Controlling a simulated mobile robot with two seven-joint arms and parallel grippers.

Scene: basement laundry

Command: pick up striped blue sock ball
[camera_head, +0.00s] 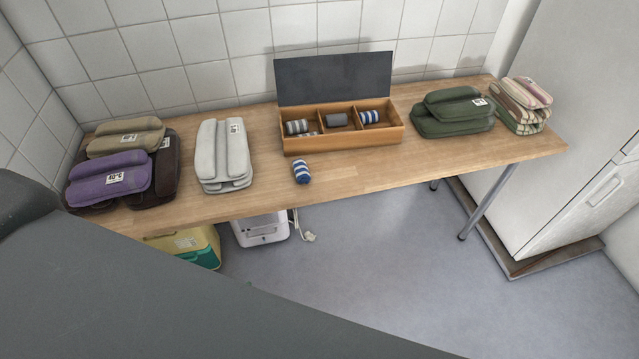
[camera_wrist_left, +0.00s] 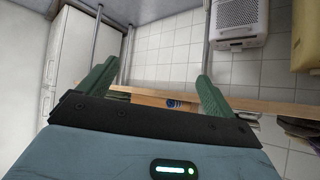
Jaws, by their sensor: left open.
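A blue and white striped sock ball (camera_head: 302,172) lies on the wooden table (camera_head: 400,168), just in front of the sock box. A small blue striped patch, a sock ball (camera_wrist_left: 173,104), shows between the fingers in the left wrist view, at the table edge. Another blue and white striped sock ball (camera_head: 370,116) sits in the box's right compartment. My left gripper (camera_wrist_left: 158,72) is open and empty, with its two green fingers spread apart. Its fingers do not show in the head view. My right gripper is not in view.
The wooden box (camera_head: 345,144) has a raised dark lid and holds grey striped and dark grey sock balls. White folded cloth (camera_head: 223,155) stands left of the loose sock, green cloth (camera_head: 452,112) to the right. A white appliance (camera_head: 260,231) stands below the table.

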